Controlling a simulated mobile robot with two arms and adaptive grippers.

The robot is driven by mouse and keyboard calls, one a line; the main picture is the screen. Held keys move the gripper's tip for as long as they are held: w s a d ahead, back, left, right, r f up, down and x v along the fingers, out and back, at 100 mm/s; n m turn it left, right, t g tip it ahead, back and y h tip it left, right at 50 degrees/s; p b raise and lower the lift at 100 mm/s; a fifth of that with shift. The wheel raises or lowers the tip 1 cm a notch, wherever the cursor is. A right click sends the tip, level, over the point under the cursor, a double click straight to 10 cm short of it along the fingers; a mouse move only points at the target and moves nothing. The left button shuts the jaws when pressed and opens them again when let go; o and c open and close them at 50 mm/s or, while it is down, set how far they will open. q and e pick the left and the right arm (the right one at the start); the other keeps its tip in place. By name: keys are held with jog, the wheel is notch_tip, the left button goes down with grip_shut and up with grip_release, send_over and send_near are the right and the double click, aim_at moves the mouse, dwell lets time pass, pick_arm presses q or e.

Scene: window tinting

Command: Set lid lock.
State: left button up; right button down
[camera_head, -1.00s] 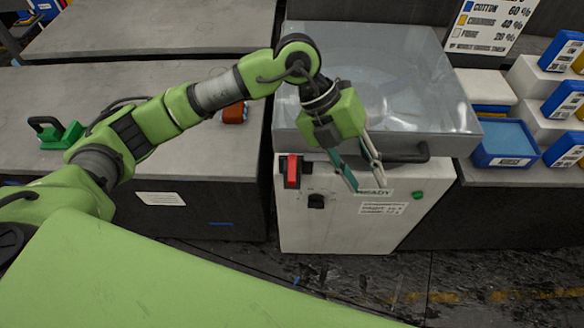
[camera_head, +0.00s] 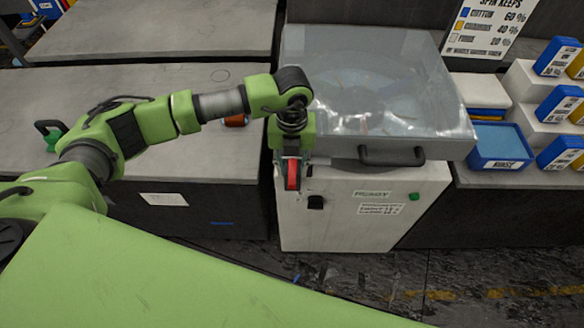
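A white machine (camera_head: 345,235) stands in the middle with a see-through grey lid (camera_head: 370,80) lying closed on top. The lid's dark handle (camera_head: 392,157) is at its front edge. A red lever (camera_head: 292,176) on a dark mount, which looks like the lid lock, sits at the upper left of the front panel and points down. My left gripper (camera_head: 291,160) points down right at the red lever and covers its upper part. The fingers are mostly hidden, so I cannot tell whether they touch or grip it. My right gripper is out of view.
The panel also has a black knob (camera_head: 316,202), a READY label (camera_head: 371,195) and a green button (camera_head: 414,196). A blue tray (camera_head: 499,146) and several blue-and-white boxes stand at the right. A grey table (camera_head: 225,165) with a green-handled tool (camera_head: 52,138) is at left.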

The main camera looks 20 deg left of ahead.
aim_at(292, 176)
pick_arm(q)
jog(key=shift+f+p, duration=0.3)
jog(key=shift+f, duration=1.25)
jog(key=shift+c, duration=0.4)
grip_shut()
